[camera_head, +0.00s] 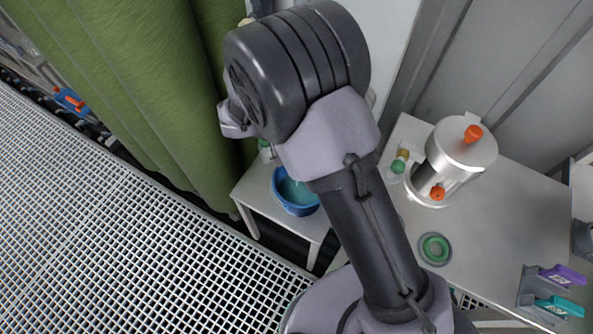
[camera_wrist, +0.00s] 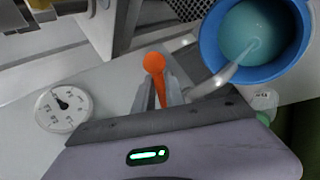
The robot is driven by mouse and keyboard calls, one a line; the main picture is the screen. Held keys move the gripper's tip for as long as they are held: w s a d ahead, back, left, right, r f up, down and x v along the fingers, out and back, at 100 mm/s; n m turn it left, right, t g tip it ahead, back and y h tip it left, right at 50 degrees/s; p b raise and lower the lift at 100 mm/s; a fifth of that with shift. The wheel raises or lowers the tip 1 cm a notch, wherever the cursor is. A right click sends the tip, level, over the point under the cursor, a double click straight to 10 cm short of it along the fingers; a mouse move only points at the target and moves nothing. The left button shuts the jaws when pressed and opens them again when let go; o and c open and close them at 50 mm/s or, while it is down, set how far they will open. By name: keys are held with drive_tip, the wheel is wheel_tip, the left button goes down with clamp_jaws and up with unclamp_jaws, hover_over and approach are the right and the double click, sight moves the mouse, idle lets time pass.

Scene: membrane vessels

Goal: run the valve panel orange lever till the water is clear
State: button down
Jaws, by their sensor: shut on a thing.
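In the wrist view, my gripper (camera_wrist: 156,92) is shut on the orange lever (camera_wrist: 154,63), with a finger on each side of its stem and the round knob showing beyond the tips. A pale curved spout (camera_wrist: 213,82) to the right pours a thin stream into a blue bowl (camera_wrist: 207,42). The water (camera_wrist: 243,28) in the bowl is teal and looks cloudy. The blue bowl (camera_head: 292,210) also shows in the head view on a small white table, left of my arm. There my arm hides the gripper, the lever and the valve panel.
A round pressure gauge (camera_wrist: 63,107) sits left of the lever. In the head view, a steel vessel (camera_head: 458,160) with orange knobs, a green ring (camera_head: 435,248) and purple and teal handled tools stand on the right bench. A green curtain (camera_head: 150,90) hangs left.

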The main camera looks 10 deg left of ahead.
drive_tip(key=shift+d+f, duration=0.1)
drive_tip(key=shift+d, duration=0.05)
drive_tip(key=w+n+t+y+b, duration=0.1)
drive_tip(key=n+b, duration=0.1)
drive_tip(key=b, duration=0.1)
drive_tip(key=d+n+t+y+b, duration=0.1)
drive_tip(key=n+y+b, duration=0.1)
drive_tip(key=n, duration=0.1)
drive_tip(key=w+d+n+t+y+b, duration=0.1)
drive_tip(key=n+t+y+b, duration=0.1)
drive_tip(key=n+b, duration=0.1)
drive_tip(key=shift+w+d+b, duration=0.15)
drive_tip(key=shift+w+b, duration=0.2)
drive_tip(key=c, duration=1.4)
unclamp_jaws()
